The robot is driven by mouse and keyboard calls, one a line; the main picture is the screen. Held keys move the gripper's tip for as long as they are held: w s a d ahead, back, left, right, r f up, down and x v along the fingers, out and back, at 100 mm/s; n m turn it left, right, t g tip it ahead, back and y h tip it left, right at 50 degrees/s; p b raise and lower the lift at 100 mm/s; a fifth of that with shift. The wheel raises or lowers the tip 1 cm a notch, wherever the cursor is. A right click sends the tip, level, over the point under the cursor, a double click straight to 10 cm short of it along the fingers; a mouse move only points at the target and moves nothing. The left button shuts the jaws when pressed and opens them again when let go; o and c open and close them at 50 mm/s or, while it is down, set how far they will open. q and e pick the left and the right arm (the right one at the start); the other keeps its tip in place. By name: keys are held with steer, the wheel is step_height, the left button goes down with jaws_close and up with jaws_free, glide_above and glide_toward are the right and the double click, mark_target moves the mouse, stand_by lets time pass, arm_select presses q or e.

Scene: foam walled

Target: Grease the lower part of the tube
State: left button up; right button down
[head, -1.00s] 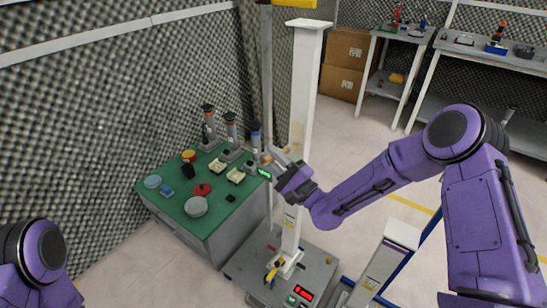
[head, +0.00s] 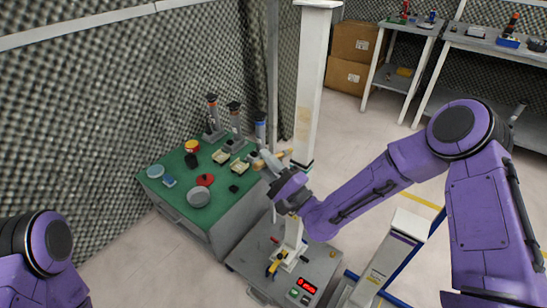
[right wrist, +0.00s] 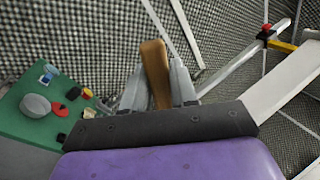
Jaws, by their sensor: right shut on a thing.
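The tube (head: 313,70) is a tall white upright column in the head view, with a yellowish patch on its face and a dark band lower down. My right gripper (head: 268,162) is just left of its lower part and hides some of what lies below. In the right wrist view my right gripper (right wrist: 158,88) is shut on a brown wooden piece (right wrist: 154,62), perhaps a brush handle. In the head view the wooden piece (head: 287,153) overlaps the tube's left edge; I cannot tell whether it touches. My left gripper is out of view; only that arm shows.
A green-topped bench (head: 174,203) at left holds several grey stands, a grey bowl (head: 198,196), a red item (head: 205,180) and small trays. A grey base plate (head: 318,268) with a red display lies below the tube. Shelves and boxes (head: 352,60) stand behind.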

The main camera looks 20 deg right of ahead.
steer(key=shift+s+a, duration=0.3)
steer(key=shift+a, duration=0.05)
steer(key=shift+s+a+f+b, duration=0.1)
steer(key=shift+s+a+b, duration=0.4)
steer(key=shift+s+a, duration=0.4)
steer(key=shift+a, duration=0.3)
steer(key=shift+d, duration=0.15)
